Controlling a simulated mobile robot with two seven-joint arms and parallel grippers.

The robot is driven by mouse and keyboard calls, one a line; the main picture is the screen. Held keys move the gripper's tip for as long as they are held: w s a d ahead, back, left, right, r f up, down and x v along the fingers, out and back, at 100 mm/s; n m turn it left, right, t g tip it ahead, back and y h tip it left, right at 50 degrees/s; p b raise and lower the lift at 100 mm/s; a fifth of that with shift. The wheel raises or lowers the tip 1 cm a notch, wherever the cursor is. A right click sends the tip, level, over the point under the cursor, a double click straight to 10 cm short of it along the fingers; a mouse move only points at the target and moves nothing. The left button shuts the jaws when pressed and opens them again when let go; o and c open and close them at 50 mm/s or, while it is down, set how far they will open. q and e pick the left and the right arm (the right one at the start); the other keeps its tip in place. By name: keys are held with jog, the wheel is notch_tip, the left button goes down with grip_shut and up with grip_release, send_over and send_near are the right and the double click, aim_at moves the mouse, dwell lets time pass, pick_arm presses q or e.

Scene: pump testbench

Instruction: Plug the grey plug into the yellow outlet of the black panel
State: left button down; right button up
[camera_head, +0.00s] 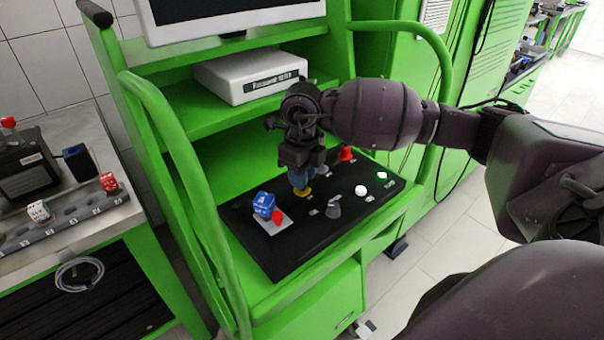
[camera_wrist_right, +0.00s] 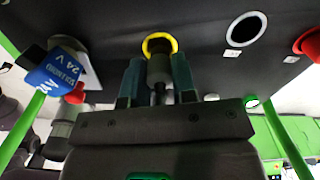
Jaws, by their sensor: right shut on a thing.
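My right gripper (camera_head: 306,184) is over the black panel (camera_head: 268,262), pointing down at the yellow outlet (camera_head: 302,191). In the right wrist view its two blue-green fingers (camera_wrist_right: 157,82) are shut on the grey plug (camera_wrist_right: 159,70), one on each side. The plug's far end overlaps the yellow ring of the outlet (camera_wrist_right: 160,37); I cannot tell how far it is inside, if at all. In the head view the fingers and outlet hide the plug. My left gripper is not in view.
A blue block (camera_head: 264,204) with a red part (camera_head: 277,217) is left of the outlet. A grey knob (camera_head: 333,207), a white round part (camera_head: 361,190), a red part (camera_head: 346,153) and a green light (camera_head: 382,175) are also on the panel. Green rails (camera_head: 178,150) flank the bench.

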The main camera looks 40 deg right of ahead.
jog(key=shift+f+b, duration=0.3)
jog(key=shift+f, duration=0.2)
dwell(0.4)
jog(key=shift+f, duration=0.35)
jog(key=shift+f+b, duration=0.2)
jog(key=shift+b, duration=0.1)
dwell(0.4)
jog(key=o, duration=0.9)
jog(key=shift+o, duration=0.2)
jog(key=o, duration=0.3)
